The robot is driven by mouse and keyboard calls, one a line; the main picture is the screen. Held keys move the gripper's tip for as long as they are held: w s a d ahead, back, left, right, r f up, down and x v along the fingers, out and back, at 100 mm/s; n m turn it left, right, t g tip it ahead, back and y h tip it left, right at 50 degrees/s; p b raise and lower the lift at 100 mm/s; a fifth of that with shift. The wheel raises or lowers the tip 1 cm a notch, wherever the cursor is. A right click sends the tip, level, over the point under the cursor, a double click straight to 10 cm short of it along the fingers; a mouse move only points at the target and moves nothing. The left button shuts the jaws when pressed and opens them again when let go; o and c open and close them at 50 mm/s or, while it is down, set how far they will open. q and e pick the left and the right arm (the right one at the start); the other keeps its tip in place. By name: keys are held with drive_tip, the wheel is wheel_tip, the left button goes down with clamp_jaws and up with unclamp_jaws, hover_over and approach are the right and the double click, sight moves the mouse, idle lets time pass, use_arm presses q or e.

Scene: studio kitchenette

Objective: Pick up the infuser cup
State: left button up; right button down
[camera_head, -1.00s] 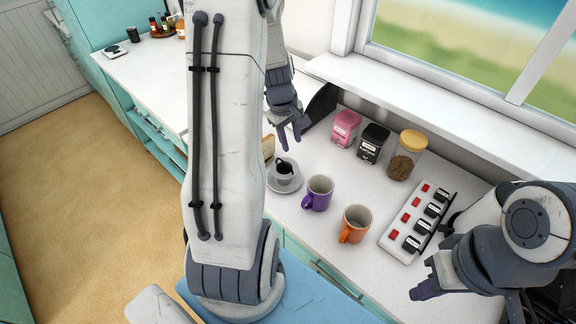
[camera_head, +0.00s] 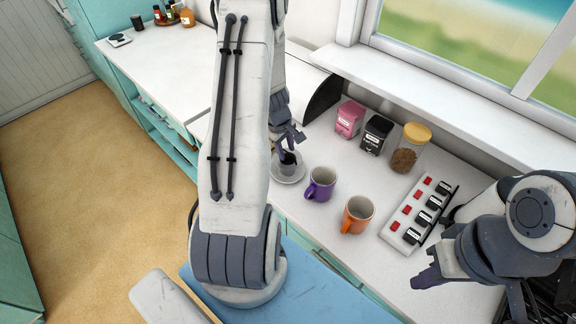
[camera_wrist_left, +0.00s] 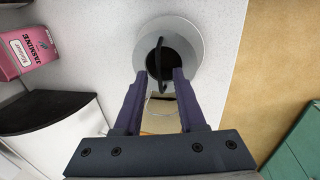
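The infuser cup (camera_head: 290,168) is a small grey cup with a dark inside. It stands upright on a pale round saucer (camera_head: 298,178) on the counter. In the left wrist view the cup (camera_wrist_left: 182,62) has a thin dark arched piece across its mouth, and the saucer (camera_wrist_left: 150,35) shows around it. My left gripper (camera_head: 291,148) is at the cup from above. Its fingers (camera_wrist_left: 163,74) are open, with the tips at the near side of the cup; contact cannot be told. My right gripper (camera_head: 424,274) hangs empty at the right; its finger gap is unclear.
A purple mug (camera_head: 320,184) and an orange mug (camera_head: 357,215) stand right of the saucer. Behind are a pink tin (camera_head: 349,118), a black tin (camera_head: 376,135) and a yellow-lidded jar (camera_head: 408,150). A white rack (camera_head: 408,220) with labelled pieces lies at the right.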

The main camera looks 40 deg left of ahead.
use_arm(q)
drive_tip(key=shift+f, duration=0.15)
clamp_jaws()
idle(1.4)
